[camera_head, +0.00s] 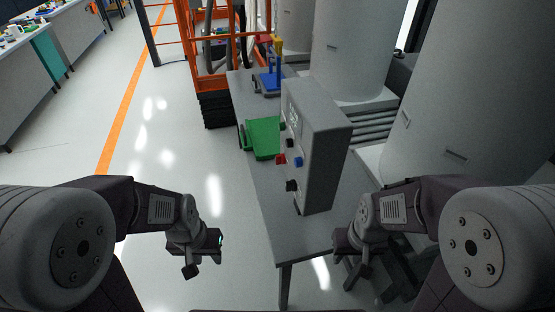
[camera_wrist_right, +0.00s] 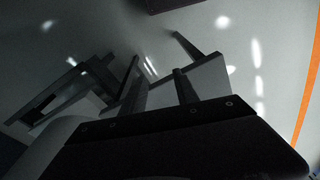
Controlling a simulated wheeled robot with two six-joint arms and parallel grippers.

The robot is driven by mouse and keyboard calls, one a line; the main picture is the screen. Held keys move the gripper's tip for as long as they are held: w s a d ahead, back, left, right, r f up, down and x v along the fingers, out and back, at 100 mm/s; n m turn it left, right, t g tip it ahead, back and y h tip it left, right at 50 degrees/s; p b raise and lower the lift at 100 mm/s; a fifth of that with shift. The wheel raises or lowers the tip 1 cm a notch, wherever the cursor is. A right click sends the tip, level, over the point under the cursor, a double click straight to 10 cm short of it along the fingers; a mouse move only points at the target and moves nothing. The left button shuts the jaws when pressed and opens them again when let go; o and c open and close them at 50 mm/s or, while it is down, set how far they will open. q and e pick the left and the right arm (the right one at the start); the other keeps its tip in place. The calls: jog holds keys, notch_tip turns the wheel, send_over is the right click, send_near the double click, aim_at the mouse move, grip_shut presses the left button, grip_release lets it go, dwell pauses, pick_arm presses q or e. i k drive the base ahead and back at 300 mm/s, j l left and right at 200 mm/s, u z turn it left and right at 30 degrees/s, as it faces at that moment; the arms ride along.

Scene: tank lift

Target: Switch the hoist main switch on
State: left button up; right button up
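A grey control box (camera_head: 318,145) stands upright on a grey table (camera_head: 262,200). The side facing left carries a red button (camera_head: 281,159), a blue button (camera_head: 299,161), a black knob (camera_head: 292,143) and a lower black knob (camera_head: 291,185). I cannot tell which control is the main switch, nor its setting. My left gripper (camera_head: 207,257) hangs left of the table, apart from the box, with its fingers spread and empty. My right gripper (camera_head: 352,258) is near the table's front right, apart from the box. The right wrist view shows its fingers (camera_wrist_right: 158,80) apart with nothing gripped.
Large grey tanks (camera_head: 462,110) stand at right. An orange frame (camera_head: 212,68) stands at the back. Floor left of the table is clear.

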aim_at(280, 158)
jog(key=i+j+u, duration=0.35)
jog(key=i+j, duration=0.3)
jog(key=j, duration=0.15)
